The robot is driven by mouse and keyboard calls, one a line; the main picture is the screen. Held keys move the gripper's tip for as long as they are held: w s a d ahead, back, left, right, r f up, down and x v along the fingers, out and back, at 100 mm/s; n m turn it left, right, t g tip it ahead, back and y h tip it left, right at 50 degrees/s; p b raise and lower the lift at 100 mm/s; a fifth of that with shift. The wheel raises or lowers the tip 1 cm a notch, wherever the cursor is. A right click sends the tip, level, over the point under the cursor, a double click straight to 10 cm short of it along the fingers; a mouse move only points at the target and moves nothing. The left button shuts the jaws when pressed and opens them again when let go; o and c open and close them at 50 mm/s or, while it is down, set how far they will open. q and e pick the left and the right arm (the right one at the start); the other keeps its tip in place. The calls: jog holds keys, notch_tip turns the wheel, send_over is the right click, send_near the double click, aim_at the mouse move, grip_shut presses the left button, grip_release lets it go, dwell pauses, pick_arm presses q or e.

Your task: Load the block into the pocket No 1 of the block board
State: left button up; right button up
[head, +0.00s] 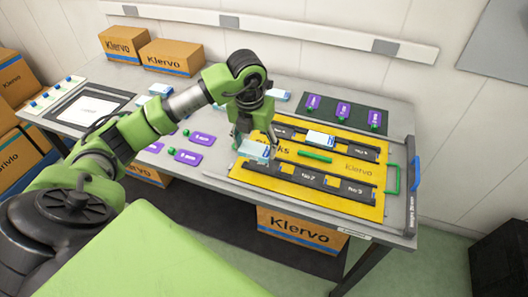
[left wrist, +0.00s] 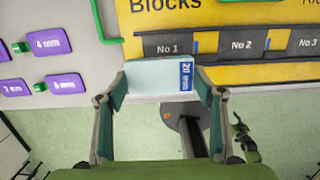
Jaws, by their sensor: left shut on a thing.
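A white block with a blue "20" label (left wrist: 160,76) is gripped between the two fingers of my left gripper (left wrist: 163,88). In the head view the block (head: 255,152) and my left gripper (head: 253,142) are over the left end of the yellow block board (head: 237,173). In the left wrist view the pocket No 1 (left wrist: 167,46) of the board lies just beyond the block, which covers its near edge. Whether the block touches the board cannot be told. A small green and black part at the lower right of that view may be my right gripper (left wrist: 243,138); its jaws are unclear.
Another white-blue block (head: 320,140) lies on the board's far row. Pockets No 2 (left wrist: 241,45) and No 3 (left wrist: 305,42) sit right of No 1. Purple cards (head: 188,156) lie left of the board, a dark mat (head: 362,124) behind it. A green handle (head: 392,179) stands at its right.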

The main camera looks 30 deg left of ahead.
aim_at(263, 146)
pick_arm(q)
jog(key=w+f, duration=0.2)
jog(key=shift+w+d+f, duration=0.1)
jog(key=shift+d+f, duration=0.25)
jog(key=shift+f, duration=0.05)
jog(key=shift+w+d+f+p, duration=0.15)
jog(key=shift+w+f+p, duration=0.05)
jog(key=shift+f+p, duration=0.15)
notch_tip(263, 146, down, 3)
jog(key=shift+r+p, duration=0.1)
jog(key=shift+p, duration=0.65)
pick_arm(e)
jog(key=shift+s+d+r, duration=0.15)
jog(key=shift+d+r, duration=0.1)
jog(key=shift+r, duration=0.4)
jog(key=shift+s+d+r, duration=0.1)
jog(key=shift+d+r, duration=0.15)
jog(key=shift+r, duration=0.35)
pick_arm(q)
jog(key=shift+f, duration=0.25)
jog(key=o, duration=1.2)
jog(key=shift+c, duration=0.2)
pick_arm(e)
jog(key=shift+a+f, duration=0.15)
jog(key=shift+a, duration=0.15)
